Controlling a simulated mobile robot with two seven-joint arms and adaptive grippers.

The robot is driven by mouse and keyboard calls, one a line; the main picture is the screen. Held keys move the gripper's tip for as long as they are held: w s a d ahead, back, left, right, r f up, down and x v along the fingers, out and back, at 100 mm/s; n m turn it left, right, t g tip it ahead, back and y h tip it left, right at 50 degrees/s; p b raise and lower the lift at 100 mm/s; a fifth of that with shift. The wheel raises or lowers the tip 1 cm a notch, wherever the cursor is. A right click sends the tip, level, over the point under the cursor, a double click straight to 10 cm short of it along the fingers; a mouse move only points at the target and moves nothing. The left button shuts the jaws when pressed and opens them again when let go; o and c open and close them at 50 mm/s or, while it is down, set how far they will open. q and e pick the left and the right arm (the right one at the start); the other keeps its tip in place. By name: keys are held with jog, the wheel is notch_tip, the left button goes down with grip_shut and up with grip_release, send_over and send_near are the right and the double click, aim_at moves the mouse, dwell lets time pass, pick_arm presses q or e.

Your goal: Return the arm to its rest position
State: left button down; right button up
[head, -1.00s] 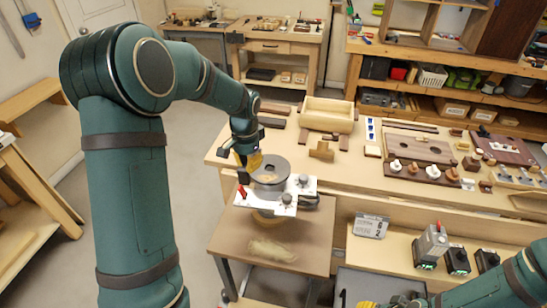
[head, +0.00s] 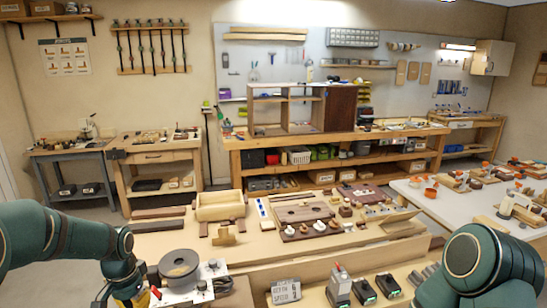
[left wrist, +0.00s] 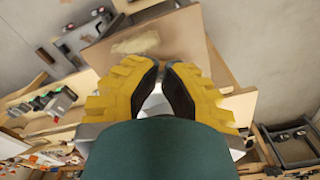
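My left arm (head: 35,238) comes in from the left in the head view. My left gripper (head: 130,300) is at the bottom edge, beside the grey round pot-like part (head: 180,268) on a white-topped device. It is partly cut off there. In the left wrist view both yellow fingers (left wrist: 160,88) show, with dark inner pads close together at the top. Nothing is clearly seen between them, and my green arm hides their lower part. My right arm (head: 485,265) is at the bottom right of the head view; its gripper is out of view.
The wooden bench (head: 270,245) holds a wooden box (head: 220,205), boards and small parts. A white table (head: 450,205) is at right. Open floor lies behind the bench at left.

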pick_arm(q)
jog(key=s+d+f+n+h+b, duration=0.1)
jog(key=s+d+f, duration=0.1)
jog(key=d+f, duration=0.55)
jog(key=s+d+f+h+b, duration=0.15)
jog(key=d+f, duration=0.35)
jog(key=f, duration=0.5)
jog(key=s+d+f+n+t+h+b, duration=0.1)
jog(key=s+d+f+n+b, duration=0.2)
jog(key=s+d+f, duration=0.6)
jog(key=s+d+n, duration=0.1)
jog(key=s, duration=0.2)
jog(key=shift+d+f+t, duration=0.2)
jog(key=shift+d+t, duration=0.1)
jog(key=shift+t, duration=0.1)
pick_arm(e)
notch_tip(320, 180, down, 6)
jog(key=shift+a+f, duration=0.15)
jog(key=shift+f, duration=0.1)
